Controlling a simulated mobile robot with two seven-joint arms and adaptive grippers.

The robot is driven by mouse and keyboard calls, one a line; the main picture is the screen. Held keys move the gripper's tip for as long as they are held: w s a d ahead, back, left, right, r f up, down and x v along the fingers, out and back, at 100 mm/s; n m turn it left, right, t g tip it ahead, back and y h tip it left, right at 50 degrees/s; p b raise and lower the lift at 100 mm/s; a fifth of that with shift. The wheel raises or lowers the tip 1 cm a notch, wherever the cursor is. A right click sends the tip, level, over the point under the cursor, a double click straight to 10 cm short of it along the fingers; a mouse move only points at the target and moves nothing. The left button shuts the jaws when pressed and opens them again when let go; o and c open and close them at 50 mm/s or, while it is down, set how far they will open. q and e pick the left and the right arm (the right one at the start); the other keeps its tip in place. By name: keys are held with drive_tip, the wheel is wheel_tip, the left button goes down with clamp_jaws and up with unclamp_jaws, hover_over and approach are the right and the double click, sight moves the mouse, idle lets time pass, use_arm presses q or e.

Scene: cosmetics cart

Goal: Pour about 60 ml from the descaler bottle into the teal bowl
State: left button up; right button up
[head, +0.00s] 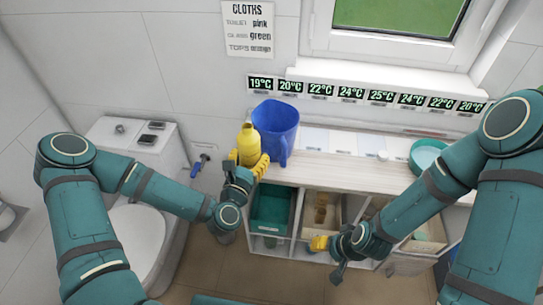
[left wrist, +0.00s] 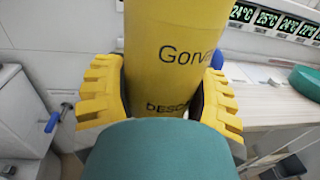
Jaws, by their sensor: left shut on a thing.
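The yellow descaler bottle (head: 248,143) is upright at the left end of the counter, with printed letters "DESC" partly visible in the left wrist view (left wrist: 172,60). My left gripper (head: 248,165) is shut on it, one yellow finger on each side of its body. The bottle's lower end is hidden by the gripper. The teal bowl (head: 424,152) sits at the right on the counter, partly hidden by my right arm; its edge shows in the left wrist view (left wrist: 305,82). My right gripper (head: 320,243) is low, in front of the shelf compartments, away from both; its opening is unclear.
A blue pitcher (head: 277,128) stands close to the right of the bottle. The counter (head: 340,172) between pitcher and bowl is mostly clear. A row of temperature displays (head: 350,94) runs along the wall. A toilet (head: 140,235) stands left; open compartments with bins lie below.

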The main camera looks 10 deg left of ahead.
use_arm(q)
drive_tip(key=a+y, duration=0.1)
drive_tip(key=a, duration=0.1)
drive_tip(key=a+f+n+y, duration=0.1)
drive_tip(key=a, duration=0.1)
drive_tip(key=shift+w, duration=0.15)
